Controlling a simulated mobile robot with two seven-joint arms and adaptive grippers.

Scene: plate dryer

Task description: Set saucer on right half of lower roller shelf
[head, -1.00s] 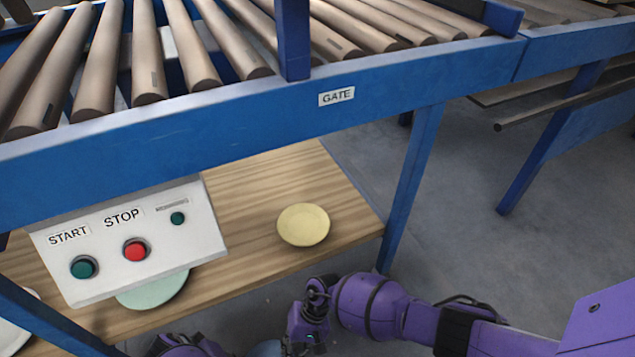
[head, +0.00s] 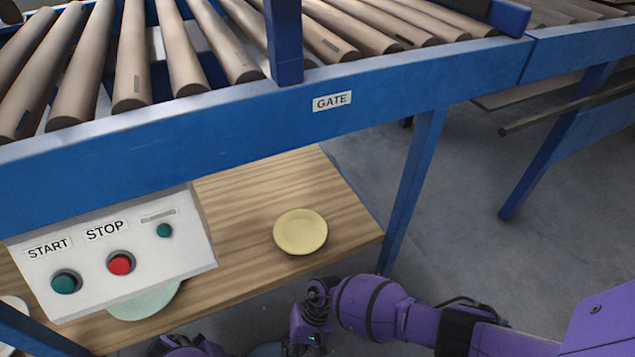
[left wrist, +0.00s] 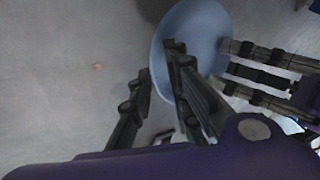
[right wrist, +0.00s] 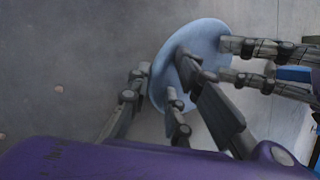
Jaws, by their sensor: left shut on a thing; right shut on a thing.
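A light blue saucer (left wrist: 205,25) is held by both my grippers; it also shows in the right wrist view (right wrist: 205,38). In the head view only a bit of it (head: 266,349) shows at the bottom edge. My left gripper (left wrist: 162,65) is shut on its rim, and my right gripper (right wrist: 163,68) is shut on it from the other side. In the head view the right gripper (head: 302,338) is low, in front of the shelf, and the left is mostly cut off. The lower shelf (head: 240,205) looks like a flat wooden board below the rollers.
A yellow plate (head: 300,232) lies on the board's right part. A green plate (head: 145,302) is partly hidden by the control box (head: 110,250). A blue beam (head: 230,130) overhangs the shelf, and a blue leg (head: 412,190) stands at its right end. Bare board surrounds the yellow plate.

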